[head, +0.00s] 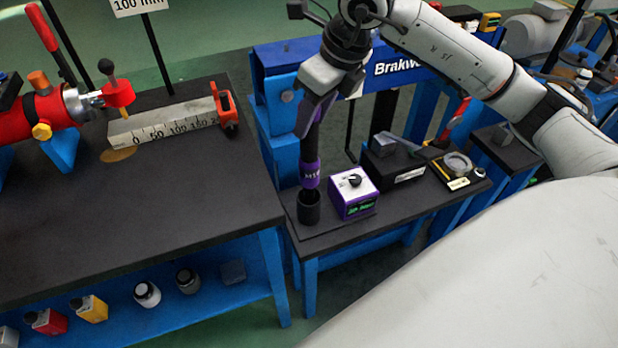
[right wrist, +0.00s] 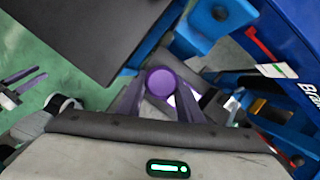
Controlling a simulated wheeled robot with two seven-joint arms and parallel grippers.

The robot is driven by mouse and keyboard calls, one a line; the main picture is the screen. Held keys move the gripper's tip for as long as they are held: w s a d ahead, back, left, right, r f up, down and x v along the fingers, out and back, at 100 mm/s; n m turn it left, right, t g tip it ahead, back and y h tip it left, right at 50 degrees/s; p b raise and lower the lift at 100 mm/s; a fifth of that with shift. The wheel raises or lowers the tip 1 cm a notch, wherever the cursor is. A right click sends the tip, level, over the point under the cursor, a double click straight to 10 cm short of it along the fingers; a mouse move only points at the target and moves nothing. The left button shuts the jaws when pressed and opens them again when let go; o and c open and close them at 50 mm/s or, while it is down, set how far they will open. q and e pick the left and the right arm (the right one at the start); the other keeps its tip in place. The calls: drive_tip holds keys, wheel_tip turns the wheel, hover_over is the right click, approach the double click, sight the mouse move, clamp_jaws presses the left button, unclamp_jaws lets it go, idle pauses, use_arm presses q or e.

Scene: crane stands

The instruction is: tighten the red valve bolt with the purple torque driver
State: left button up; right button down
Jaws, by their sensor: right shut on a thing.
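The torque driver (head: 309,173) stands upright, dark with a purple band, at the left end of the small black side table. Its lower end is at a black cup-like holder (head: 308,208); how deep it sits is hidden. My right gripper (head: 313,108) is shut on its upper part from above. In the right wrist view its round purple end (right wrist: 160,82) shows between the fingers. A red valve assembly (head: 45,112) with a red lever lies at the left on the large dark bench. Which part is its bolt, I cannot tell.
A purple-and-white box with a knob (head: 353,192) stands right beside the holder. A black box (head: 393,162) and a gauge (head: 458,168) are farther right. A ruler block (head: 165,122) lies on the large bench (head: 150,205), whose front is clear.

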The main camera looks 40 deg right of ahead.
drive_tip(key=shift+r+p, duration=0.95)
drive_tip(key=shift+r, duration=0.6)
drive_tip(key=shift+a+f, duration=0.1)
idle(1.4)
